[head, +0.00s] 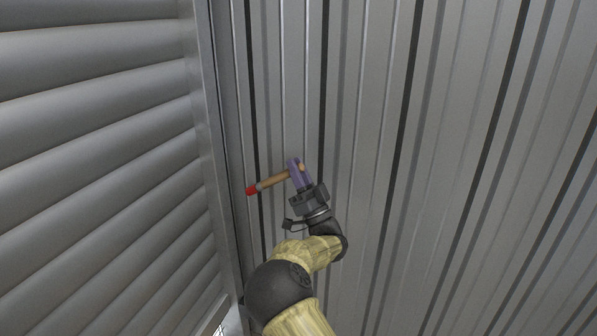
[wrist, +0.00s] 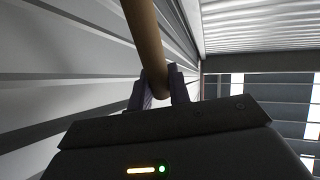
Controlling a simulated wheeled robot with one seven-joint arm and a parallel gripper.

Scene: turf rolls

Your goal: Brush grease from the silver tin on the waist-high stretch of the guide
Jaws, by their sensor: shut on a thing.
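My gripper (head: 299,170) is shut on the brush (head: 272,181), in front of the ribbed wall. The brush has a tan wooden handle, a grey band and a red tip, and points left and slightly down. The guide (head: 213,150) is the upright grey metal channel along the right edge of the roller shutter. The red tip is close to its right side; I cannot tell whether they touch. In the wrist view the tan handle (wrist: 146,40) runs up from between the purple fingers (wrist: 160,88); the red tip is out of view. The silver tin is not seen.
The slatted roller shutter (head: 95,150) fills the left of the head view. A ribbed grey metal wall (head: 450,150) fills the right, close behind my gripper. A small bright patch (head: 228,322) shows at the foot of the guide.

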